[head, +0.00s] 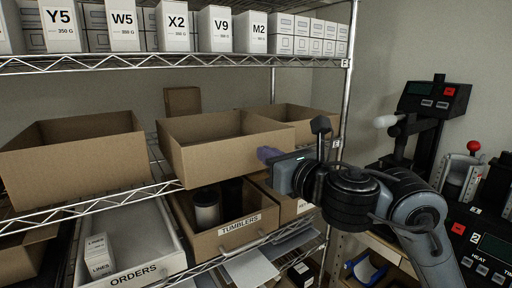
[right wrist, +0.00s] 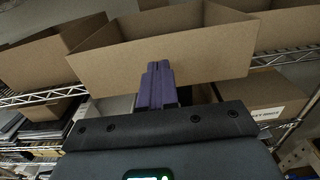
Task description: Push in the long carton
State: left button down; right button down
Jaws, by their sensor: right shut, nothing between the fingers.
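The long carton (head: 230,156) is an open-topped brown cardboard box on the middle wire shelf. Its front end sticks out past the shelf's front edge. In the right wrist view its front panel (right wrist: 215,60) fills the upper middle. My right gripper (head: 266,153) is shut and empty, its purple fingers pointing at the right part of that front panel. In the right wrist view the fingertips (right wrist: 158,66) overlap the panel's lower part; I cannot tell whether they touch it. My left gripper is in neither view.
Open cartons stand to the left (head: 75,165) and right (head: 308,118), with a small box (head: 182,101) behind. Below are an ORDERS tray (head: 150,272) and a TUMBLERS box (head: 230,232). Labelled boxes line the upper shelf. A press machine (head: 432,100) stands at right.

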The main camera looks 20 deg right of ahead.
aim_at(249, 145)
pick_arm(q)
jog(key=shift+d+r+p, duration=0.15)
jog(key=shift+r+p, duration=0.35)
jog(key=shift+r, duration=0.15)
pick_arm(e)
jog(key=shift+w+a, duration=0.25)
jog(key=shift+w, duration=0.95)
jog(key=shift+w+a, duration=0.2)
jog(key=shift+w, duration=0.95)
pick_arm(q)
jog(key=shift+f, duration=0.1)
pick_arm(e)
jog(key=shift+d, duration=0.1)
